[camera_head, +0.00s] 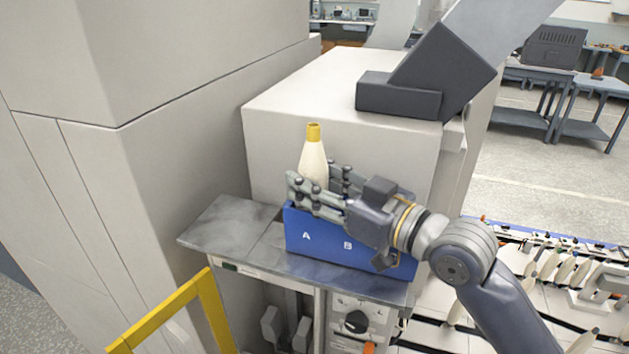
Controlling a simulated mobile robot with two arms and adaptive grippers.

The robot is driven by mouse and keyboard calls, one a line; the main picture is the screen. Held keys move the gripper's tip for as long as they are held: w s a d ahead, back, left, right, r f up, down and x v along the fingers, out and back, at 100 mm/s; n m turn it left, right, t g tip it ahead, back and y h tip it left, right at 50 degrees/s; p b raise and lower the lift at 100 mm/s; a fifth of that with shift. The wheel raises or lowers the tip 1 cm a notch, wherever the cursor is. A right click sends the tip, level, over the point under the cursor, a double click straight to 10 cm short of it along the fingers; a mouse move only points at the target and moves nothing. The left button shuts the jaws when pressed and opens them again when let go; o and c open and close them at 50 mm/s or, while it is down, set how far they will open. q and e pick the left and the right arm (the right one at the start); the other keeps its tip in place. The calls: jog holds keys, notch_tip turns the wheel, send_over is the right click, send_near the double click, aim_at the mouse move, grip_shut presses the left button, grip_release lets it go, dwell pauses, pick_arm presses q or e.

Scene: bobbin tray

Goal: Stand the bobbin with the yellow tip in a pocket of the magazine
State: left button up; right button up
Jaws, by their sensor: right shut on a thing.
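The bobbin (314,163) is cream-coloured with a yellow tip and stands upright at the blue magazine (305,243). The magazine rests on a grey metal shelf and has the letters A and B on its front. My right gripper (322,190) is shut on the bobbin around its lower part, above the magazine's left end near A. The fingers and the magazine's front wall hide the bobbin's base, so I cannot tell whether it is inside a pocket. My left gripper is not in view.
The grey shelf (225,228) is bare to the left of the magazine. A large pale machine housing (275,140) stands close behind. A yellow rail (165,318) is at the front left. A row with several bobbins (535,275) runs at the lower right.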

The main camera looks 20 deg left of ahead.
jog(key=o, duration=1.2)
jog(key=shift+d, duration=0.15)
